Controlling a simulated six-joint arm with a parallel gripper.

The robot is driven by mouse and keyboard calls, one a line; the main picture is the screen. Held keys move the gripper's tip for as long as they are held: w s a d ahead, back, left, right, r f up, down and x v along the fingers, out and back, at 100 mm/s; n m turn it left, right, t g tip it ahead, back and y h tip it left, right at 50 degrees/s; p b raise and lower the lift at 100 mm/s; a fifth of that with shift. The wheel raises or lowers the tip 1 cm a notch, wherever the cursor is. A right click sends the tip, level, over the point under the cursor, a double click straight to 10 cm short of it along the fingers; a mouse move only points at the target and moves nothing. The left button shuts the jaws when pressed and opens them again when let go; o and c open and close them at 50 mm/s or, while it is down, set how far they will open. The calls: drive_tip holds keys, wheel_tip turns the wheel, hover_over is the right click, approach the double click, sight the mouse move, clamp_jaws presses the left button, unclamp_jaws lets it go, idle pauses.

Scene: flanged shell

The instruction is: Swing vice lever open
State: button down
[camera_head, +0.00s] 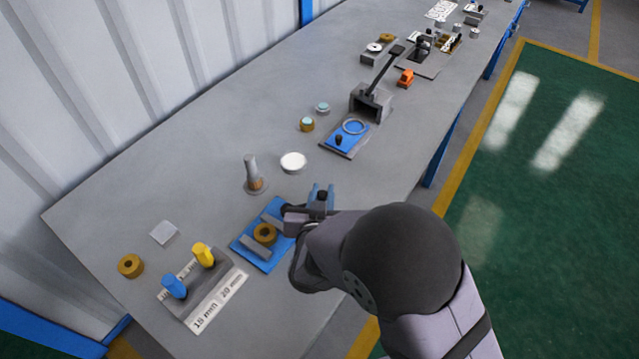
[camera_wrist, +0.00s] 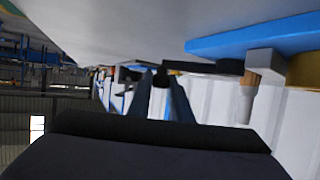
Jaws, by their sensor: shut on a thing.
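The vice has a blue base plate (camera_head: 250,253) with two grey jaws and a brass flanged part (camera_head: 264,233) between them. It stands near the table's front edge. In the wrist view the vice's blue plate (camera_wrist: 255,38) and a grey jaw (camera_wrist: 266,63) show at the upper right. The dark lever (camera_wrist: 205,67) runs from that jaw to between my fingertips. My gripper (camera_head: 321,198) is right of the vice, its fingers closed around the lever's dark end knob. The gripper (camera_wrist: 161,80) also shows in the wrist view. My arm hides part of the vice's right side.
A grey peg on a round base (camera_head: 252,168) and a white disc (camera_head: 293,162) stand behind the vice. A block with blue and yellow pegs (camera_head: 188,273) is to its left. A lever press (camera_head: 369,103) stands farther along the table.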

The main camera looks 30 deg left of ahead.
drive_tip(key=h, duration=0.1)
drive_tip(key=s+m+h+p, duration=0.1)
drive_tip(key=d+m+t+p, duration=0.1)
drive_tip(key=shift+s+r+h, duration=0.25)
drive_tip(key=shift+s+h, duration=0.05)
drive_tip(key=shift+h, duration=0.1)
drive_tip(key=s+m+h+p, duration=0.1)
drive_tip(key=d+m+h, duration=0.1)
drive_tip(key=m+h, duration=0.1)
drive_tip(key=shift+s+f+t+p, duration=0.15)
drive_tip(key=shift+s+t+p, duration=0.15)
drive_tip(key=shift+s+p, duration=0.1)
drive_tip(key=m+h, duration=0.1)
drive_tip(key=s+m+h, duration=0.1)
drive_tip(key=h, duration=0.1)
drive_tip(key=shift+s+d+f+m, duration=0.15)
drive_tip(key=shift+s+d+m, duration=0.1)
drive_tip(key=shift+d+m, duration=0.15)
drive_tip(key=shift+s+d+m+g+h+b, duration=0.1)
drive_tip(key=shift+s+m+g+h+b, duration=0.3)
drive_tip(key=shift+m+h, duration=0.3)
drive_tip(key=shift+s+m+g+h+b, duration=0.1)
drive_tip(key=shift+s+m+h+b, duration=0.1)
drive_tip(key=shift+s+m+h, duration=0.45)
drive_tip(key=shift+w, duration=0.15)
drive_tip(key=c, duration=1.6)
unclamp_jaws()
